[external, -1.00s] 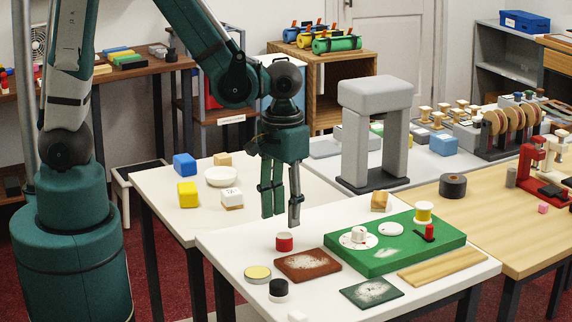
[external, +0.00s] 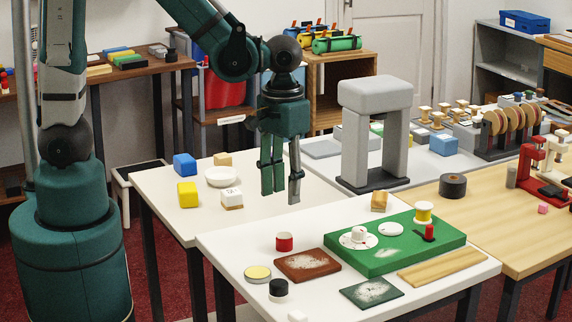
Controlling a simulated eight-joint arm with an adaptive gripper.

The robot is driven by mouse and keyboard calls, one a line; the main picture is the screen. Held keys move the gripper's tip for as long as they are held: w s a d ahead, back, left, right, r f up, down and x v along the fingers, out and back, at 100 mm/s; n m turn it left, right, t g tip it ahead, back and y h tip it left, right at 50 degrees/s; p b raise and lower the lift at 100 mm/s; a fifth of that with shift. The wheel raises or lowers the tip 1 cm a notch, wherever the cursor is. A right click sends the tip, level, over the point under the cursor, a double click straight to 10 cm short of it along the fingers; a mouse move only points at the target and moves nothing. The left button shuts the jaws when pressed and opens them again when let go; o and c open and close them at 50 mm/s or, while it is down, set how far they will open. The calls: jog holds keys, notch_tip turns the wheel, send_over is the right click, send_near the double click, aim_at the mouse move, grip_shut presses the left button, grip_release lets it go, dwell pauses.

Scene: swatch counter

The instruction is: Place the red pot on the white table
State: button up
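The red pot (external: 284,243) is a small red cylinder with a pale top. It stands upright on the front white table (external: 232,250), near its back-left edge, beside a brown board. My gripper (external: 283,198) hangs above and slightly behind the pot in the picture, fingers pointing down. The fingers are apart with nothing between them, and they do not touch the pot.
A brown board (external: 308,265), a green block (external: 385,257) with white discs, a yellow-topped tin (external: 257,274) and a black-and-white pot (external: 278,289) crowd the front table. A grey arch (external: 355,150) stands behind. The table's left corner is clear.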

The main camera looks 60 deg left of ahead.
dwell(0.4)
jog(key=s+a+r+m+t, duration=0.1)
jog(key=s+a+r+t, duration=0.1)
jog(key=a+r, duration=0.6)
jog(key=s+a+r+t, duration=0.2)
jog(key=a+r+t, duration=0.3)
jog(key=a+r, duration=0.4)
jog(key=a, duration=0.4)
jog(key=shift+r+m, duration=0.3)
jog(key=shift+m, duration=0.1)
